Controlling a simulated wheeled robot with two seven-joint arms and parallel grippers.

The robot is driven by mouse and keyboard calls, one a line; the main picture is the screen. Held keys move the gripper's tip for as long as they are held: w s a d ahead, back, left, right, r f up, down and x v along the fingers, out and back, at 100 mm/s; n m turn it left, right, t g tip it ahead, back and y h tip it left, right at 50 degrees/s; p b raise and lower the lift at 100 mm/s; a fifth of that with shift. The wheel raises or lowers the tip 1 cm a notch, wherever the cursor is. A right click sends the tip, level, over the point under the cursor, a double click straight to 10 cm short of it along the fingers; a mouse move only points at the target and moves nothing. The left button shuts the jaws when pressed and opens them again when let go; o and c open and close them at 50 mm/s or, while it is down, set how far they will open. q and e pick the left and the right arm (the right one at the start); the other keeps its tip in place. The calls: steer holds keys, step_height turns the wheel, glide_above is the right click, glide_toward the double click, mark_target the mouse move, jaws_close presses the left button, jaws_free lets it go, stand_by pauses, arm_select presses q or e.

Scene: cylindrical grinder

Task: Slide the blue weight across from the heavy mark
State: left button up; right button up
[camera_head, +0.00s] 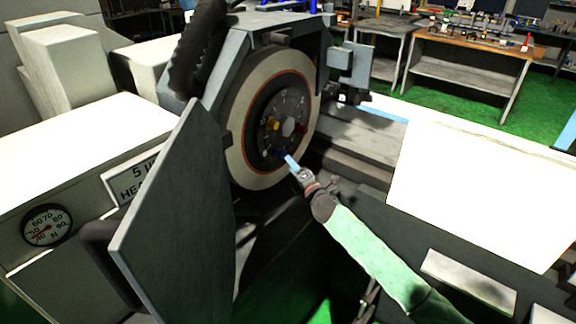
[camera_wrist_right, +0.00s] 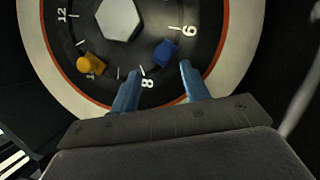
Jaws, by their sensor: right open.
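The blue weight (camera_wrist_right: 165,52) sits on the numbered black hub face (camera_wrist_right: 150,35) of the grinding wheel, between the 6 and the 8. A yellow weight (camera_wrist_right: 90,63) sits farther left on the same face, and it also shows in the head view (camera_head: 272,124). My right gripper (camera_wrist_right: 160,75) is open, its two blue fingers on either side of and just below the blue weight; contact cannot be told. In the head view the right gripper (camera_head: 289,160) reaches the lower part of the hub. I cannot make out the heavy mark clearly. My left gripper is not in view.
The pale wheel rim (camera_head: 241,150) surrounds the hub inside a grey guard. A dark panel (camera_head: 178,220) stands in front at left, beside a dial gauge (camera_head: 46,226). A white cover (camera_head: 480,185) lies to the right. Workbenches (camera_head: 470,60) stand behind.

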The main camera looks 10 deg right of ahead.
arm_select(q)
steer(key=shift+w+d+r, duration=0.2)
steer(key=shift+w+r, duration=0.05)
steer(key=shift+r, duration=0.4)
arm_select(e)
steer(key=shift+v, duration=0.8)
